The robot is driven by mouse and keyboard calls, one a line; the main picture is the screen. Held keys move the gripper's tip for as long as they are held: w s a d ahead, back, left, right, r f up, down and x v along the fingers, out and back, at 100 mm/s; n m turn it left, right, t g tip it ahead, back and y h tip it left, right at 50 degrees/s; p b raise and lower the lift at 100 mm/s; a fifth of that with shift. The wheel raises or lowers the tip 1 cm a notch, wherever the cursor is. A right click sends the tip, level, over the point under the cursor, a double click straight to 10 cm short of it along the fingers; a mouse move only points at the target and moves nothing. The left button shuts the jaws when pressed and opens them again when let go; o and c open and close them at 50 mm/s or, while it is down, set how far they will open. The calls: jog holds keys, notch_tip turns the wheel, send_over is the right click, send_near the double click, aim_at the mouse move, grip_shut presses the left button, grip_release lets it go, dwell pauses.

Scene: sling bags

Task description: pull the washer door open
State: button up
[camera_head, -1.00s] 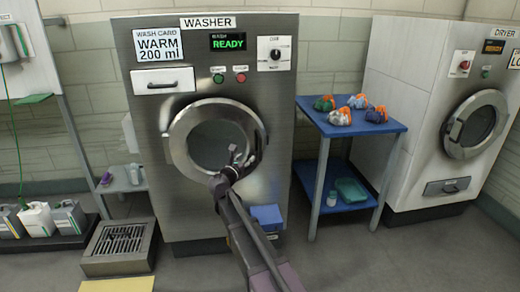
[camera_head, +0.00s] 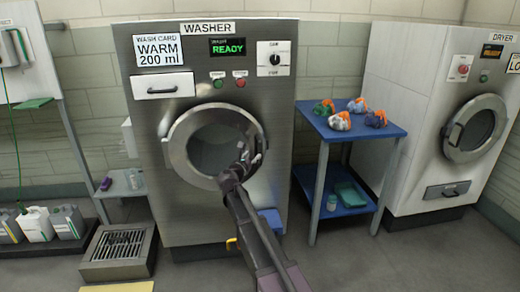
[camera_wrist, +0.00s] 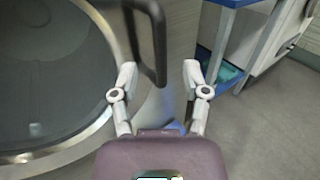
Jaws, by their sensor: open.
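The washer (camera_head: 130,100) is a steel machine with a round glass door (camera_head: 178,150) that looks shut. My gripper (camera_head: 248,152) is at the right side of the door rim in the head view and hides most of the handle there. In the wrist view the dark bar handle (camera_wrist: 159,35) stands upright at the top middle, with the door rim (camera_wrist: 110,60) to its left. My gripper (camera_wrist: 160,75) is open, and the handle's lower end lies between its two fingertips in the picture. I cannot tell whether the fingers touch it.
A blue table (camera_head: 360,131) with several small bags stands right of the washer, and a white dryer (camera_head: 400,90) beyond it. A floor grate (camera_head: 118,246) lies front left. A small yellow piece (camera_head: 231,242) shows low at the washer's front.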

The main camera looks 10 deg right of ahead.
aim_at(259, 149)
jog(key=shift+x, duration=4)
grip_shut()
